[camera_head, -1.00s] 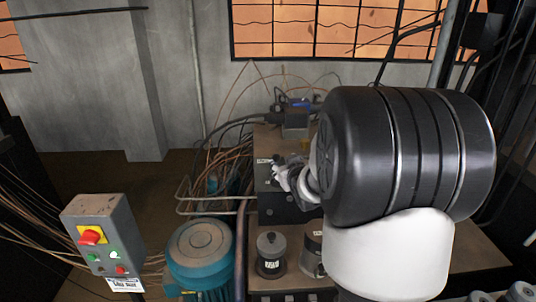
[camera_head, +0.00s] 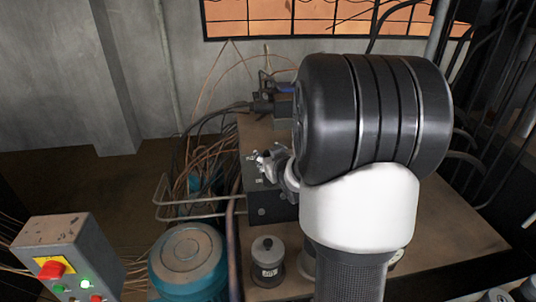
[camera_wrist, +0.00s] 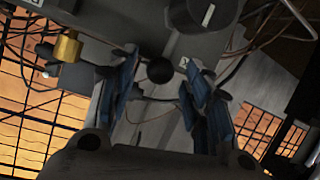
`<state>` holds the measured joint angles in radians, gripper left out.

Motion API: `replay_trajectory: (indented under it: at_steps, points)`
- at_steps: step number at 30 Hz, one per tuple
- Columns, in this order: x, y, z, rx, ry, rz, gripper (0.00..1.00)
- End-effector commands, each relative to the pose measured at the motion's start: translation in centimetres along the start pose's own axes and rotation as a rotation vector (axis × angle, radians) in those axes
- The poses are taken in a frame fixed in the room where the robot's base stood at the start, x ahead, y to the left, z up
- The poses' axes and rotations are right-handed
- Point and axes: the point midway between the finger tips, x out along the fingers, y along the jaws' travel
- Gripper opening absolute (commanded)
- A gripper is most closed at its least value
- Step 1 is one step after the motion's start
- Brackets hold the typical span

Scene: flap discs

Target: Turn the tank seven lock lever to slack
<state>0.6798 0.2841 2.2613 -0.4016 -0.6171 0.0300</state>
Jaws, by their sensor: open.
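My gripper (camera_head: 264,163) is at the upper front of the dark control box (camera_head: 268,210) in the head view, partly hidden by my arm. In the wrist view my gripper (camera_wrist: 160,92) is open, with blue-padded fingers apart. A small dark ball (camera_wrist: 160,72), perhaps a lever's end, shows between the fingers, with a gap on each side. I cannot tell whether it is the tank seven lock lever. A black rotary knob (camera_wrist: 203,12) with a white mark sits above it. The lever's label is not readable.
A grey button box (camera_head: 75,262) with a red button stands at front left. A teal motor (camera_head: 187,262), a lidded canister (camera_head: 267,262) and a bent pipe rail (camera_head: 190,218) are near the control box.

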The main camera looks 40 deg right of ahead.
Motion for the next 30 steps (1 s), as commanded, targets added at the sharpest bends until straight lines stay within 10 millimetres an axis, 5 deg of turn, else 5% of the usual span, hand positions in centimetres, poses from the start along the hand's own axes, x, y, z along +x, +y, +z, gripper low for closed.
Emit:
replay_trajectory:
  at_steps: [23, 30]
  points:
    - [0.0, 0.01, -0.04, 0.0, 0.0, 0.0, 0.0]
    - [0.0, 0.01, -0.05, 0.0, 0.001, 0.0, 0.0]
